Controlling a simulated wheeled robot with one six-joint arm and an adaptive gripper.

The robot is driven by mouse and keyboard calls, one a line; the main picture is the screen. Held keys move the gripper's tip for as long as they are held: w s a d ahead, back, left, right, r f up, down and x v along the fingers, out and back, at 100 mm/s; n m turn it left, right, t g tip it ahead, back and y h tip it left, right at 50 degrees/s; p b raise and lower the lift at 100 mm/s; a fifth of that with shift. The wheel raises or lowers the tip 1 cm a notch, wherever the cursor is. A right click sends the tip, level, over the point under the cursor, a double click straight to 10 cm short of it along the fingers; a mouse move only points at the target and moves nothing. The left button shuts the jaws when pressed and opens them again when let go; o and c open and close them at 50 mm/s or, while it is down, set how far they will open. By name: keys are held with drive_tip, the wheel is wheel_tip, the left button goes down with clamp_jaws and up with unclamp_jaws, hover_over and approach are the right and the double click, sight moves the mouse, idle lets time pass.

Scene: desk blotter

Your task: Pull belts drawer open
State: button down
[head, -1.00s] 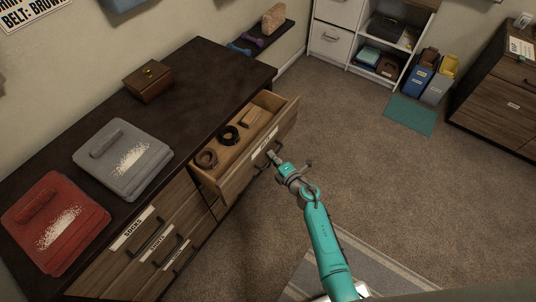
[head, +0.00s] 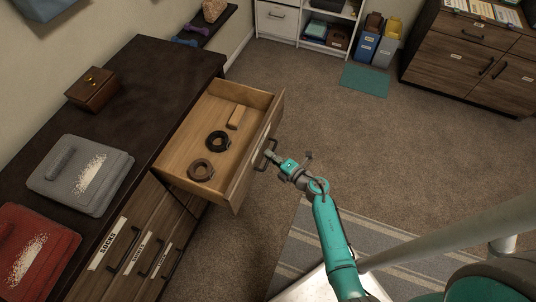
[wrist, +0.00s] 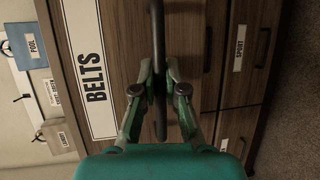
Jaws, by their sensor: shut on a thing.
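The belts drawer (head: 243,178) stands well out from the dark-topped dresser in the head view. Inside it lie a brown rolled belt (head: 201,169), a black rolled belt (head: 218,140) and a small tan block (head: 236,117). My gripper (head: 272,156) is at the drawer's front. In the wrist view my gripper (wrist: 159,90) is shut on the dark bar handle (wrist: 158,45), one finger on each side. The label reading BELTS (wrist: 90,70) is beside the handle on the wood front.
The dresser top holds a wooden box (head: 92,90), a grey folded item (head: 80,175) and a red one (head: 35,250). Drawers labelled SOCKS (head: 108,243) and others below are shut. Carpet (head: 320,110) in front of the drawer is clear.

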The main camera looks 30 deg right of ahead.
drive_tip(key=c, duration=1.2)
unclamp_jaws()
drive_tip(key=shift+s, duration=0.1)
drive_tip(key=v, duration=1.1)
drive_tip(key=shift+s, duration=0.35)
drive_tip(key=shift+d, duration=0.1)
drive_tip(key=s+a+r+m+t, duration=0.2)
drive_tip(key=s+a+r+m, duration=0.15)
drive_tip(key=a, duration=0.25)
drive_tip(key=s+a+r+m+g+h, duration=0.1)
drive_tip(key=s+a+r+m, duration=0.2)
drive_tip(key=s+r+m, duration=0.6)
drive_tip(key=s+a+r+m+g+h, duration=0.1)
drive_tip(key=s+a+r+m+h, duration=0.1)
drive_tip(key=s+r+m, duration=0.7)
drive_tip(key=s+a+r, duration=0.1)
drive_tip(key=s, duration=0.6)
drive_tip(key=shift+a+g+h, duration=0.25)
drive_tip(key=shift+g+h, duration=0.05)
drive_tip(key=shift+g, duration=0.1)
